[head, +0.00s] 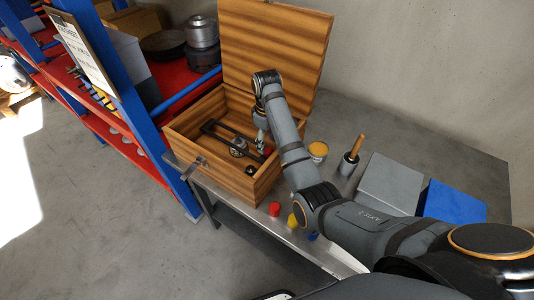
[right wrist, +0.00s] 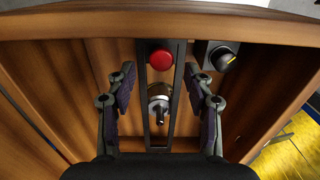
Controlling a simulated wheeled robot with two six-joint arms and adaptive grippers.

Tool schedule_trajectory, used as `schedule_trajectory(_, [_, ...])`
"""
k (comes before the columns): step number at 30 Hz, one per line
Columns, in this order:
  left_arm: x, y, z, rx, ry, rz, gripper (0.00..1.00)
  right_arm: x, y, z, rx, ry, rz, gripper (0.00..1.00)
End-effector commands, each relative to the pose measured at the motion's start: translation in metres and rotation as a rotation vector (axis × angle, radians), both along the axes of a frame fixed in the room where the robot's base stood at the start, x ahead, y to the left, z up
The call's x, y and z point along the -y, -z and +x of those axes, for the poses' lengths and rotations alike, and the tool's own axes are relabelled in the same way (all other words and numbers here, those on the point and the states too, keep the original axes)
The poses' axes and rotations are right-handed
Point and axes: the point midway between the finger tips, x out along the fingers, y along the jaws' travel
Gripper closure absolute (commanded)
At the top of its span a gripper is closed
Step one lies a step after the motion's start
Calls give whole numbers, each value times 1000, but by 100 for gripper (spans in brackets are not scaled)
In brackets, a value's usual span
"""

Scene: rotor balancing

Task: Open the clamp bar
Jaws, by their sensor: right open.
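A dark clamp bar (head: 215,127), shaped like a long narrow frame, lies inside an open wooden box (head: 215,167). In the right wrist view the clamp bar (right wrist: 177,100) runs lengthwise between my fingers. A metal rotor part with a dark shaft (right wrist: 159,101) shows within the frame, and a red button (right wrist: 160,59) sits at its far end. My right gripper (right wrist: 157,76) is open, with one finger on each side of the bar; contact is not clear. In the head view my right gripper (head: 262,138) reaches down into the box. My left gripper is not in view.
The wooden lid (head: 275,40) stands open behind the box. A black knob (right wrist: 223,59) is right of the button. On the bench, a wooden-handled pot (head: 349,163), a yellow-topped jar (head: 318,149), a grey box (head: 391,182) and a blue box (head: 455,202) stand right of my arm.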

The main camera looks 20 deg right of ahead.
Motion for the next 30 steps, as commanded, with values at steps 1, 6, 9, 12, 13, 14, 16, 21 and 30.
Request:
schedule_trajectory(1, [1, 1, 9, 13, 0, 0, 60, 0, 9, 0, -1, 0, 0, 48])
schedule_trajectory(6, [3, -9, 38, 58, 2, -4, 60, 0, 26, 0, 1, 0, 1, 48])
schedule_trajectory(9, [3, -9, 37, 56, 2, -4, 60, 0, 32, 0, 1, 0, 1, 48])
schedule_trajectory(12, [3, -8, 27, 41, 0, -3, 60, 0, 33, 0, 2, 0, 0, 48])
schedule_trajectory(13, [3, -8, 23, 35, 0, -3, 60, 0, 33, 0, 2, 0, 0, 48])
schedule_trajectory(14, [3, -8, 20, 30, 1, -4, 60, 0, 33, 0, 2, 0, 0, 48])
schedule_trajectory(16, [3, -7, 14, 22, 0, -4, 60, 0, 33, 0, 2, 0, 0, 48])
schedule_trajectory(21, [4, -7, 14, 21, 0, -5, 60, 0, 33, 0, 2, 0, 0, 69])
schedule_trajectory(30, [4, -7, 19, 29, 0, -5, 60, 0, 33, 0, 2, 0, 0, 100])
